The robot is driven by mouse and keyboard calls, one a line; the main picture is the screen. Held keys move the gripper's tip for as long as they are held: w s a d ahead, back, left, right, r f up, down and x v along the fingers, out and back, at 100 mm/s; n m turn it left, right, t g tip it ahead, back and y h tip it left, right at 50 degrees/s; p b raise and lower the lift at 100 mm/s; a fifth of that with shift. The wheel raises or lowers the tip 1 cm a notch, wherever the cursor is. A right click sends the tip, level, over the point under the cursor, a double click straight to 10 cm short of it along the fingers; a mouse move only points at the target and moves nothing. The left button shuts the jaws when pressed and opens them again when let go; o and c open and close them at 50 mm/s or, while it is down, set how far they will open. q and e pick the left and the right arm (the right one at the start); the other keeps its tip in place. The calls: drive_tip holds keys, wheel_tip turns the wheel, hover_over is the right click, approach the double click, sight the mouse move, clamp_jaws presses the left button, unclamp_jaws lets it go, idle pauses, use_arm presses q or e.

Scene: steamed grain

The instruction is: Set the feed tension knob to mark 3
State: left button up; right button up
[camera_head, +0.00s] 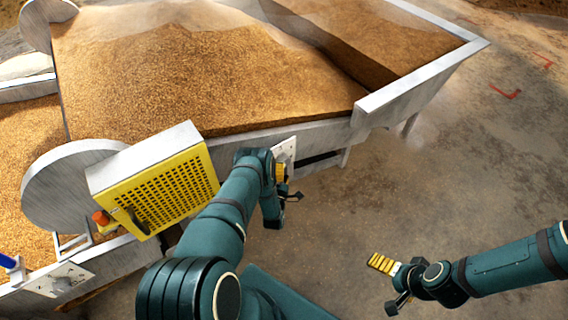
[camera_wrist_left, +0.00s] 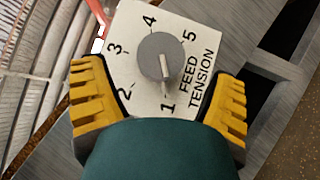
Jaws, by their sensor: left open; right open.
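The feed tension knob (camera_wrist_left: 157,57) is a round grey dial on a white plate (camera_wrist_left: 140,25) marked 1 to 5 and lettered FEED TENSION. Its pale pointer line is toward mark 1. My left gripper (camera_wrist_left: 162,104) is open, with one yellow finger on each side of the plate's lower part in the left wrist view; the knob lies ahead, between and beyond the fingers, not gripped. In the head view the plate (camera_head: 288,148) is on the trough's side, partly hidden by my left gripper (camera_head: 285,182). My right gripper (camera_head: 392,284) is open and empty over the floor.
A large metal trough (camera_head: 415,92) of steaming grain fills the back. A yellow perforated guard (camera_head: 165,195) with an orange button (camera_head: 100,218) stands left of my left arm. Another dial plate (camera_head: 62,280) and a blue handle (camera_head: 8,261) are at lower left. Floor at right is clear.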

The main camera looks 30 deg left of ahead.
sight(284, 161)
use_arm(q)
drive_tip(key=shift+b+x, duration=0.35)
drive_tip(key=shift+x, duration=1.8)
drive_tip(key=c, duration=1.2)
